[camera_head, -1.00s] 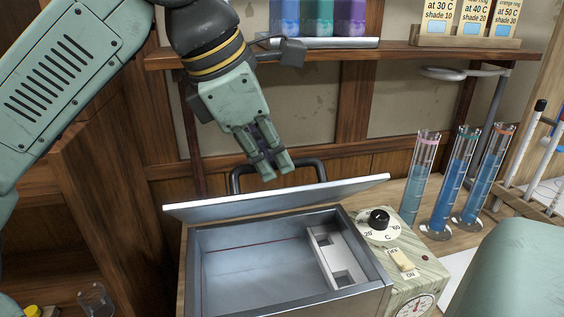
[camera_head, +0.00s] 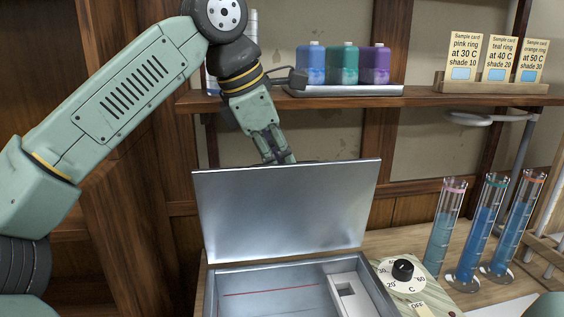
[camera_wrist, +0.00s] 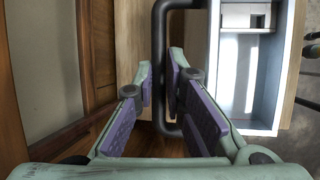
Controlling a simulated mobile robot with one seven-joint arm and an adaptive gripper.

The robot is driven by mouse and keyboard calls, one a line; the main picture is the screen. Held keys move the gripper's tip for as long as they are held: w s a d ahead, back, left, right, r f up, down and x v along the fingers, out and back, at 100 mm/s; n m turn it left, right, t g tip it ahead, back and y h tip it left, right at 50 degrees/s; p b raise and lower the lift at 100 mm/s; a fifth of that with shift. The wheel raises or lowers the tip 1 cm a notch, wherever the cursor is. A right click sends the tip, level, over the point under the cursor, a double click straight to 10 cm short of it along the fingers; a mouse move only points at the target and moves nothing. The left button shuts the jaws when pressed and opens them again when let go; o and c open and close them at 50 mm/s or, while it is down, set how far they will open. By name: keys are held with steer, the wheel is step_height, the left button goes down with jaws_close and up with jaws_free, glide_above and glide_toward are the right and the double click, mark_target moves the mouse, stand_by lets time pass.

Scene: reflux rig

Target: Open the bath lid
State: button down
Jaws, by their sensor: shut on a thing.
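The bath lid (camera_head: 290,212) is a metal plate that stands steeply raised at the back of the bath in the head view. The bath (camera_head: 280,290) below it is open, and a pale slotted insert (camera_head: 352,296) shows in it. The bath also shows in the wrist view (camera_wrist: 265,85). My gripper (camera_head: 281,158) is behind the lid's top edge, its fingertips partly hidden there. In the wrist view its fingers (camera_wrist: 161,75) are shut around the dark lid handle (camera_wrist: 159,42). The handle is hidden behind the lid in the head view.
A dial (camera_head: 403,270) is on the bath's right panel. Several glass cylinders of blue liquid (camera_head: 475,235) stand to the right. A wooden shelf (camera_head: 430,98) above carries coloured bottles (camera_head: 343,64) and sample cards (camera_head: 498,60), close to my arm.

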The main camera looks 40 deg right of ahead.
steer(key=shift+w+f, duration=0.15)
steer(key=shift+f, duration=0.1)
steer(key=c, duration=1.8)
jaws_free()
steer(key=shift+c, duration=0.2)
steer(key=shift+o, duration=0.9)
steer(key=shift+r, duration=0.1)
steer(key=v, duration=1.2)
steer(key=shift+c, duration=0.5)
